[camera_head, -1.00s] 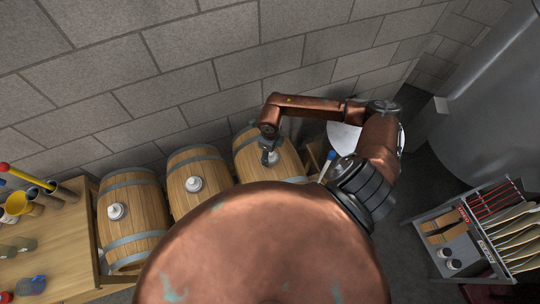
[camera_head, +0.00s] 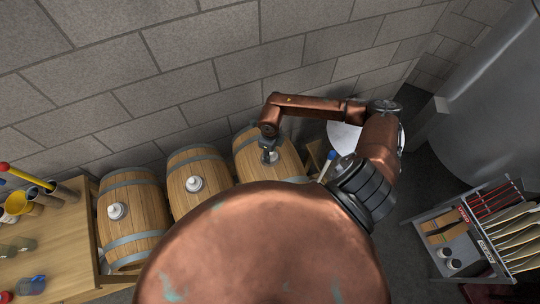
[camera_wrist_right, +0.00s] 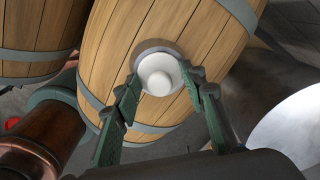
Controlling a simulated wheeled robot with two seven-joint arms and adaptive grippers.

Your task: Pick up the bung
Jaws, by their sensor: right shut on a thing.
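The bung (camera_wrist_right: 159,74) is white and round-topped and sits at the bung hole of the right-hand barrel (camera_head: 289,164), seen from above in the right wrist view. My right gripper (camera_head: 269,157) is over this barrel; in the wrist view its green fingers (camera_wrist_right: 162,88) are on either side of the bung, shut on it. In the head view the gripper mostly hides this bung. Whether the bung has left the hole I cannot tell. My left gripper is not in view.
Two more barrels stand to the left, the middle one (camera_head: 211,169) and the left one (camera_head: 130,240), each with a white bung on top. A wooden bench (camera_head: 60,255) with tubes stands at far left. A grey cart (camera_head: 460,262) with tools is at right. A block wall rises close behind.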

